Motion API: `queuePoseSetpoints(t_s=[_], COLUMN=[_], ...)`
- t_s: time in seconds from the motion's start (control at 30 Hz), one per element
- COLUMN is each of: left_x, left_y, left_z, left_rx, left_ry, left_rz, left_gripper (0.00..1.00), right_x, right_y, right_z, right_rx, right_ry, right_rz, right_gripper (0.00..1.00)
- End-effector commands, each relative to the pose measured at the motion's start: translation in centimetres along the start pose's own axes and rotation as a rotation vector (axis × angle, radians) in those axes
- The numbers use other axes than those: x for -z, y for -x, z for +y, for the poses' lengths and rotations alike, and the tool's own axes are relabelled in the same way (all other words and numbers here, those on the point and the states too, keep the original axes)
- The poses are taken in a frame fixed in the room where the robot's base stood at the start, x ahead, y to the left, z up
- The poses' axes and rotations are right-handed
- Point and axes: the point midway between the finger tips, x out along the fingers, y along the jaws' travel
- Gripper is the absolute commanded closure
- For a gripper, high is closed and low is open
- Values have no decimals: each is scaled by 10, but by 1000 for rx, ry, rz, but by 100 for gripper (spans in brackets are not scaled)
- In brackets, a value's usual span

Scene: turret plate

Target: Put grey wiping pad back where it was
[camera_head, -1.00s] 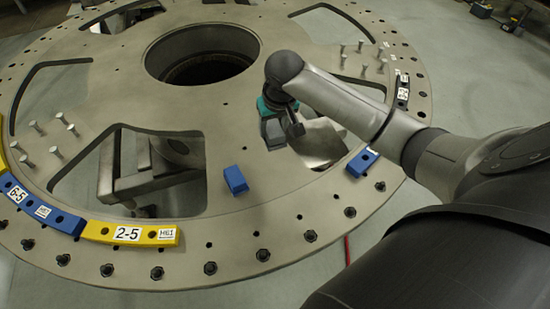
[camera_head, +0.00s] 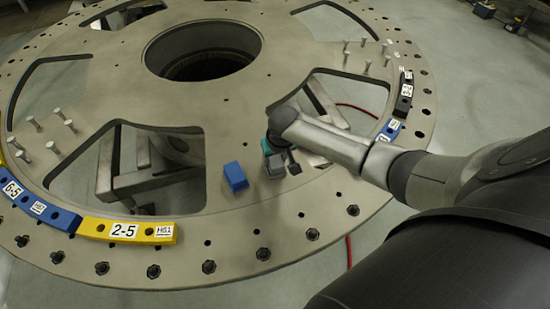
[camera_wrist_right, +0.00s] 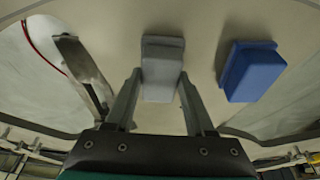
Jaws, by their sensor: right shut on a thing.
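The grey wiping pad (camera_wrist_right: 163,66) sits between the two fingers of my right gripper (camera_wrist_right: 160,88) in the right wrist view. In the head view the pad (camera_head: 275,168) shows below the teal part of my right gripper (camera_head: 282,162). My right gripper is shut on the pad. The pad is over or on the metal turret plate (camera_head: 240,110), between two openings; I cannot tell whether it touches the plate. A blue block (camera_head: 235,176) lies on the plate just left of the pad. It also shows to the right in the wrist view (camera_wrist_right: 252,72). My left gripper is not in view.
A yellow segment marked 2-5 (camera_head: 128,231) and blue segments (camera_head: 40,207) line the plate's rim at left. Another blue segment (camera_head: 391,130) and a dark one (camera_head: 404,95) are at right. Upright pins (camera_head: 62,120) stand on the plate. Bare plate lies in front of the pad.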

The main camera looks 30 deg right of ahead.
Motion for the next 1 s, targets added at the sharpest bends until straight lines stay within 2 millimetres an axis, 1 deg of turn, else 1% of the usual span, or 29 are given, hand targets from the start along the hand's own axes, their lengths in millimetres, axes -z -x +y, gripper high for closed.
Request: queuePoseSetpoints(t_s=[0.13,0.27,0.3,0.53,0.8,0.93,1.0], left_x=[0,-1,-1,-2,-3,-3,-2], left_y=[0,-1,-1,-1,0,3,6], left_z=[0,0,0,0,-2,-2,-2], left_rx=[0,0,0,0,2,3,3], left_ry=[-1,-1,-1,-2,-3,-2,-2], left_rz=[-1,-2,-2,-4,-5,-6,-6], left_gripper=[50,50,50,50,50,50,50], right_x=[1,-1,-1,-1,0,1,1], right_y=[0,-3,-3,-2,-1,7,16], right_z=[0,0,0,0,0,0,0], right_rx=[0,0,0,-1,-1,0,1], right_ry=[0,0,0,0,0,1,2], right_rz=[1,0,0,0,0,0,1], right_gripper=[90,90,41,16,16,16,16])
